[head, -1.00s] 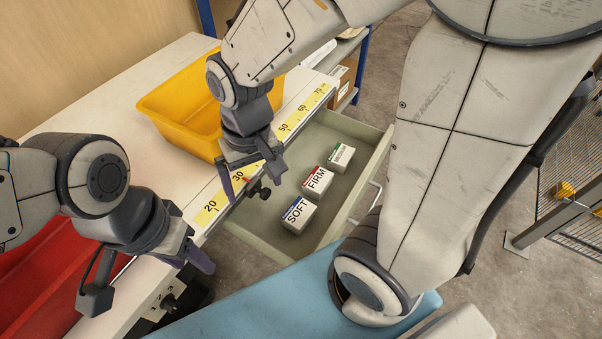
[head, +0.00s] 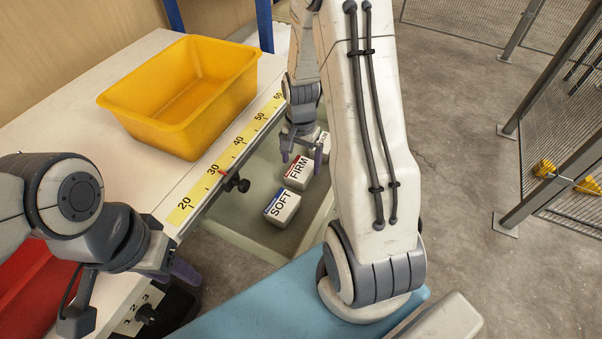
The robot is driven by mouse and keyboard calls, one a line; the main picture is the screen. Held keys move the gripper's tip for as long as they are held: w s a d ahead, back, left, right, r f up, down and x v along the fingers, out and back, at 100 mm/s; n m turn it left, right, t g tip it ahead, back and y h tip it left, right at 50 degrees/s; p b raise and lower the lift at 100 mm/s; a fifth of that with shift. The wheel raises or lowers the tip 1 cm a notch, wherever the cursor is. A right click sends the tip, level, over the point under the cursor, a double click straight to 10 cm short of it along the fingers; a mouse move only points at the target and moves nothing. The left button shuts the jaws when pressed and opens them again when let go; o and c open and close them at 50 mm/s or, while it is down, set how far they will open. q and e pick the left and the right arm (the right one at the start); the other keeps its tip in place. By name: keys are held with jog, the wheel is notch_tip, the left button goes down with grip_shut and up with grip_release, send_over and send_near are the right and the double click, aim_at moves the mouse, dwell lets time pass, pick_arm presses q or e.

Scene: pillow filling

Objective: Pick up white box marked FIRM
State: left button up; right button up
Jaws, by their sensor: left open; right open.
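The white box marked FIRM (head: 298,171), with a red strip, lies in the open drawer (head: 262,232). The white box marked SOFT (head: 282,207), with a blue strip, lies nearer than it. A third white box (head: 325,146) sits behind it, mostly hidden by my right arm. My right gripper (head: 302,157) is open, with its fingers pointing down over the far part of the FIRM box. I cannot tell whether they touch it. My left gripper (head: 178,275) is open and empty in front of the table, away from the boxes.
A yellow bin (head: 180,127) stands on the white table (head: 75,115), beside a yellow ruler strip (head: 235,152) along the edge. A red bin (head: 32,290) is at the lower left. A black knob (head: 237,184) projects by the drawer. Mesh fencing (head: 560,120) stands at the right.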

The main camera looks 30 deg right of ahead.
aim_at(301, 168)
notch_tip(301, 168, down, 5)
jog(key=shift+w+r, duration=0.1)
jog(key=shift+w, duration=0.05)
jog(key=c, duration=1.3)
